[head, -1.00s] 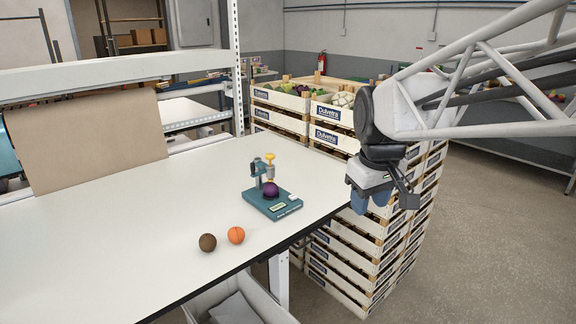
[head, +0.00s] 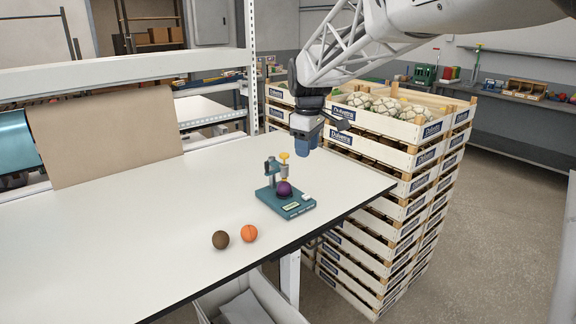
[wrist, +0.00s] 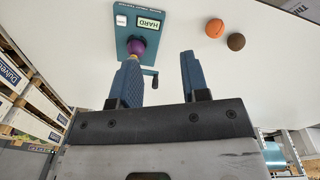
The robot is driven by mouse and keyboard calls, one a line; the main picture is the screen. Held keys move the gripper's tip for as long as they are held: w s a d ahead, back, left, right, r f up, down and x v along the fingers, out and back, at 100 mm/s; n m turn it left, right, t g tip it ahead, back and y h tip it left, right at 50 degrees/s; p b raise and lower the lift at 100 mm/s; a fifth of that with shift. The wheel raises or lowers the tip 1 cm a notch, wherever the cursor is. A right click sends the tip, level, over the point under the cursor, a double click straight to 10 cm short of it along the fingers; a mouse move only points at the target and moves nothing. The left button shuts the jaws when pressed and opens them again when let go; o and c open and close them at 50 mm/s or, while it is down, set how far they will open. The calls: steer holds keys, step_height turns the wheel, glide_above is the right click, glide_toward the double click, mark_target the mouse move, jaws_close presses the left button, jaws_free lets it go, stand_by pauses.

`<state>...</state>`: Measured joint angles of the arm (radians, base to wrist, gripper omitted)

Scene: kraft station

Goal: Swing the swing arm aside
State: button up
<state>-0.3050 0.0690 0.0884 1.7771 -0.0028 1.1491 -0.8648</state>
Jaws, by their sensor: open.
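A small teal tester stand (head: 298,208) sits on the white table near its right edge. Its upright post and swing arm (head: 272,167) stand at the back left of the base, with a yellow-topped plunger (head: 284,163) over a purple ball (head: 284,188). In the wrist view the teal base (wrist: 123,35) carries a "HARD" label, and the purple ball (wrist: 137,46) shows beside a dark handle (wrist: 150,73). My gripper (head: 308,146) is above and behind the stand, apart from it. Its two blue fingers (wrist: 157,78) are spread and empty.
An orange ball (head: 249,233) and a brown ball (head: 220,240) lie on the table left of the stand. Stacked crates (head: 400,160) stand beyond the table's right edge. A brown paper roll (head: 105,135) hangs at the back left. The table's middle is clear.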

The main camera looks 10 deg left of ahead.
mark_target(266, 162)
steer(key=w+a+f+n, duration=0.1)
steer(key=w+a, duration=0.2)
steer(key=a, duration=0.1)
steer(key=w+a+f+n, duration=0.1)
steer(key=w+a+n, duration=0.1)
steer(key=w+a, duration=0.2)
steer(key=w+a+f+n, duration=0.1)
steer(key=w+a+f, duration=0.1)
steer(key=a, duration=0.3)
steer(key=shift+w+f+n+g, duration=0.1)
steer(key=shift+w+n+g, duration=0.2)
steer(key=shift+w, duration=0.5)
steer(key=shift+f, duration=0.15)
steer(key=shift+f, duration=3.75)
jaws_close()
